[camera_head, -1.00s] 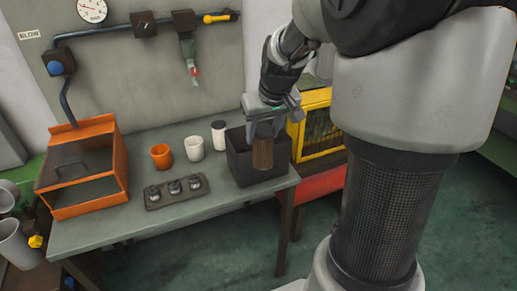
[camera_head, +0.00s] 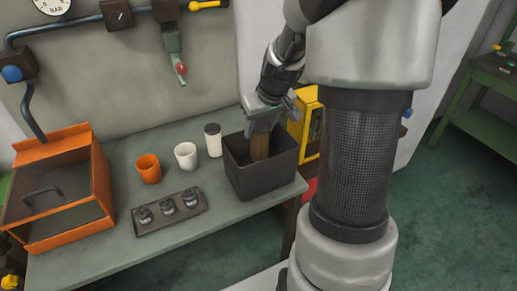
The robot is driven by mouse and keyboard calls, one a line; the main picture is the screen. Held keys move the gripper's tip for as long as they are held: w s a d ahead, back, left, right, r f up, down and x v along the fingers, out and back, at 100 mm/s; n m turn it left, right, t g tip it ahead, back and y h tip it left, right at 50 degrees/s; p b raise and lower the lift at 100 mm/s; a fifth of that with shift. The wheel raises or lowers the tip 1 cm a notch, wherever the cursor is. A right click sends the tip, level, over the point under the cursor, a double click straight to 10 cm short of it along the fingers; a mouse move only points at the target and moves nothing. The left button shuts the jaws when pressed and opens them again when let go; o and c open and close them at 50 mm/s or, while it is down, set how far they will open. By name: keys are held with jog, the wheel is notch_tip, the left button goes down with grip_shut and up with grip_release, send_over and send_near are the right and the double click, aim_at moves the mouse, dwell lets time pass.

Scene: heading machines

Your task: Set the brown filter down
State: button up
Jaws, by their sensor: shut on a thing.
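The brown filter (camera_head: 260,148) is a ribbed brown piece held upright by my gripper (camera_head: 262,132). My gripper is shut on its upper part. The filter's lower end is inside the outline of the dark grey open bin (camera_head: 262,181) at the right end of the bench, behind its front wall. I cannot tell whether the filter touches the bin's floor.
The grey-green bench (camera_head: 120,245) also holds an orange cup (camera_head: 149,170), a white cup (camera_head: 186,156), a dark-lidded white jar (camera_head: 213,141) and a tray (camera_head: 140,228) with several metal parts. An orange box (camera_head: 60,225) with a clear lid stands left. A yellow-framed case (camera_head: 307,125) is behind the bin.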

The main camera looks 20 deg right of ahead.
aim_at(260, 140)
jog(key=shift+f, duration=2.7)
jog(key=shift+f, duration=0.1)
jog(key=shift+f+b, duration=0.15)
jog(key=shift+b, duration=0.2)
jog(key=o, duration=1.5)
jog(key=shift+o, duration=0.2)
jog(key=shift+s+r+p, duration=0.1)
jog(key=shift+r+p, duration=0.2)
jog(key=shift+r, duration=0.25)
jog(key=v, duration=1.1)
jog(key=shift+s+r, duration=0.15)
